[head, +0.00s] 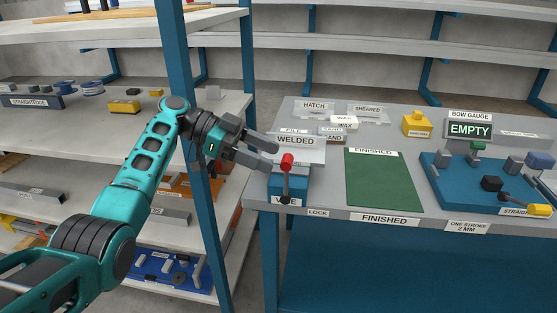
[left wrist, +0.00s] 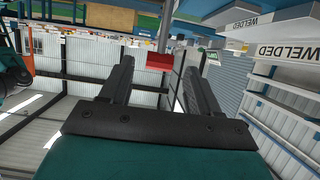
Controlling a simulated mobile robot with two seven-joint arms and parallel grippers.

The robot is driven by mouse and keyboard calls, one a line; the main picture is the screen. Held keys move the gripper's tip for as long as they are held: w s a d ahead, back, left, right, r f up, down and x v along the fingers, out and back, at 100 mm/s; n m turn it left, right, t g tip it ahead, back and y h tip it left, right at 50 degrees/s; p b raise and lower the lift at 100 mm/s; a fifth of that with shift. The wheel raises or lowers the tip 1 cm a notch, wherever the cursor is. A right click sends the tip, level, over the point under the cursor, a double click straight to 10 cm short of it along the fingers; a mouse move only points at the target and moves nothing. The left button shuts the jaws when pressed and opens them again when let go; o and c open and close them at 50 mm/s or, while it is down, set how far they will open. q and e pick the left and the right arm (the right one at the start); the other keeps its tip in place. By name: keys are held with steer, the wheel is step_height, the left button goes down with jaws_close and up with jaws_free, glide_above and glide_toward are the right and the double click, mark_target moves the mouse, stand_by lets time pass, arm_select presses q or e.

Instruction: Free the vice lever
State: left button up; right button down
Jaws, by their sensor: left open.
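The vice (head: 288,194) is a blue block with grey jaws at the left front corner of the grey bench. Its lever (head: 285,183) is a dark rod standing up at the front, topped by a red knob (head: 287,161). My left gripper (head: 275,154) is open, its fingertips just left of the red knob. A plate marked WELDED (head: 297,142) sits above the vice. My right gripper is not in view.
A green FINISHED mat (head: 383,180) lies right of the vice. A blue fixture (head: 455,190) and an EMPTY display (head: 470,130) stand further right. A yellow block (head: 417,125) is behind. A blue post (head: 192,120) and loaded shelves (head: 75,118) stand left.

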arm_select(q)
steer(key=v, duration=0.8)
steer(key=shift+a, duration=0.3)
